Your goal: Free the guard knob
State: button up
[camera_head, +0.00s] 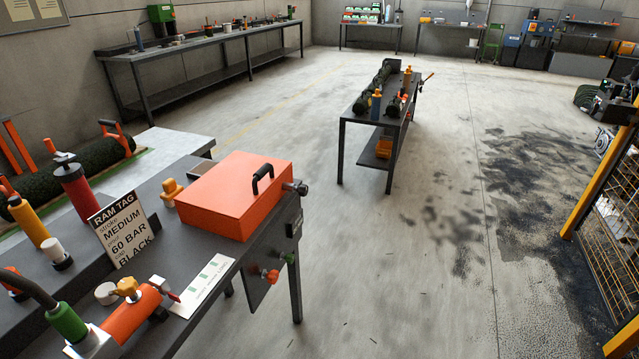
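An orange box-shaped guard (235,196) with a black handle (262,177) sits on the dark bench (160,245) at the lower left. A yellow-orange knob (172,190) stands upright at the guard's left side, close to it. A dark round fitting (298,187) sticks out at the guard's right end. I cannot tell for certain which of these two is the guard knob, or whether either is tightened. My gripper is not in view.
A "RAM TAG" sign (118,228), red cylinder (76,190), yellow cylinder (30,222) and orange cylinder (133,313) crowd the bench's left. A narrow table (347,118) stands mid-room. A yellow-framed mesh fence (612,225) is at right. Floor (350,290) between is clear, with dark stains.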

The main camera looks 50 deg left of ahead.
aim_at(302, 190)
jog(key=u, duration=0.65)
jog(key=i, duration=1.1)
jog(key=u, duration=0.95)
